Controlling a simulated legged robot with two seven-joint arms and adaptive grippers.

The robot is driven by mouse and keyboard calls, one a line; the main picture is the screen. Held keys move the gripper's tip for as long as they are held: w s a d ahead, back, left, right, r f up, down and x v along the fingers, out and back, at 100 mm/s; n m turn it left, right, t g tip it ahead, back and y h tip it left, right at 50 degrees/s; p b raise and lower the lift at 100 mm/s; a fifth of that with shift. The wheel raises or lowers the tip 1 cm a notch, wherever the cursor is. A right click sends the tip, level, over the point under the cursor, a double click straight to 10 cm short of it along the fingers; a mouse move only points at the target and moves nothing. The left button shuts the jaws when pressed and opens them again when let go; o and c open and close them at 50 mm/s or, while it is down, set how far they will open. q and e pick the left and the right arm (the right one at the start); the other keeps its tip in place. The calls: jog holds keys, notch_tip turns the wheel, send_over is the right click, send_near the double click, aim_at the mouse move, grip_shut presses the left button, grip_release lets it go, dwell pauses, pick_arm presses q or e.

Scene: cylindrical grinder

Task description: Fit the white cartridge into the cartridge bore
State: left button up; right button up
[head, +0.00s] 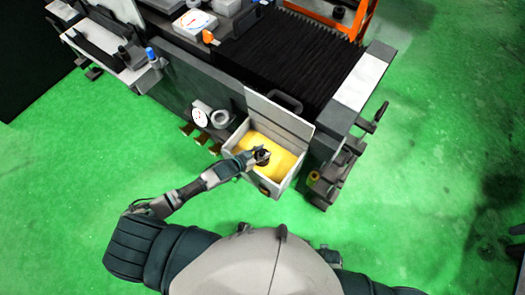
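My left gripper (260,155) is over the open box (296,172) on the front of the grinder. The box has pale walls and a yellow inside. The gripper is small and dark here, and I cannot tell whether its fingers are open or shut. I cannot make out a white cartridge in or near it. A pale round fitting (220,119) with a dark middle sits on the machine front, left of the box. I cannot tell whether it is the cartridge bore. My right gripper is not in view.
A raised lid (279,117) stands behind the box. Black bellows (290,60) cover the machine top. Handles and levers (345,160) stick out at right. The green floor (430,170) is clear at right.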

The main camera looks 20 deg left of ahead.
pick_arm(q)
jog(key=shift+o, duration=0.7)
jog(key=shift+s+a, duration=0.2)
jog(key=shift+s, duration=0.05)
jog(key=v, duration=1.1)
jog(key=shift+a+r, duration=0.15)
